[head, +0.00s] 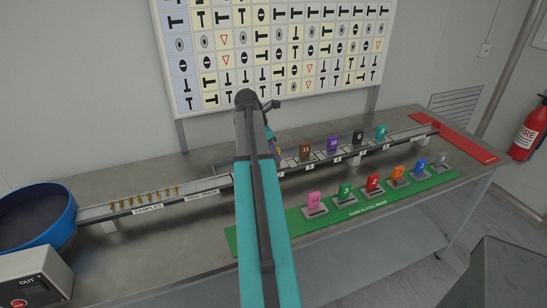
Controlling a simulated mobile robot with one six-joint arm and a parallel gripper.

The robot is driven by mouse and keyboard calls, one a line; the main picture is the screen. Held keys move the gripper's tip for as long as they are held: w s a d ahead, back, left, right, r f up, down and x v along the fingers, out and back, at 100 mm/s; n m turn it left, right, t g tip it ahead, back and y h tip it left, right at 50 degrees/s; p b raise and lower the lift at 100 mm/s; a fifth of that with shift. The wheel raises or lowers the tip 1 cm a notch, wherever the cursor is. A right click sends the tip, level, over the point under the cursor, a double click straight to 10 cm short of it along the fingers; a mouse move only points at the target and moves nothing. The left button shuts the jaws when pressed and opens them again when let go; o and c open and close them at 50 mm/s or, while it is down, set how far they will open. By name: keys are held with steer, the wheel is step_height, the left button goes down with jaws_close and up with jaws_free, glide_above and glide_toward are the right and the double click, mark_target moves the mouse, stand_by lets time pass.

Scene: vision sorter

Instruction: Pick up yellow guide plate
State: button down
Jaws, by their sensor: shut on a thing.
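My arm reaches away from me across the table and hides most of my gripper (271,138), which shows only as a small part right of the arm, over the rail. A small yellow piece, apparently the yellow guide plate (277,152), shows at the gripper, just beside the arm at the rail. The gripper is shut on it. Its lower edge and the fingertips are largely hidden, so I cannot tell whether the plate touches the rail.
The rail (228,180) holds brown (305,151), purple (333,143), black (358,137) and teal (381,132) plates to the right. A green mat (290,240) in front carries several coloured plates in holders. A blue bowl (37,215) stands left; a red mat (465,143) lies right.

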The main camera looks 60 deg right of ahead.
steer(key=shift+r+b, duration=0.5)
steer(key=shift+r, duration=0.95)
steer(key=s+a+r+b, duration=0.1)
steer(key=s+a+b, duration=0.1)
steer(key=s+a, duration=0.8)
steer(key=shift+a+r+b, duration=0.35)
steer(key=shift+a+b, duration=0.05)
steer(key=shift+a, duration=0.85)
steer(key=shift+s, duration=0.15)
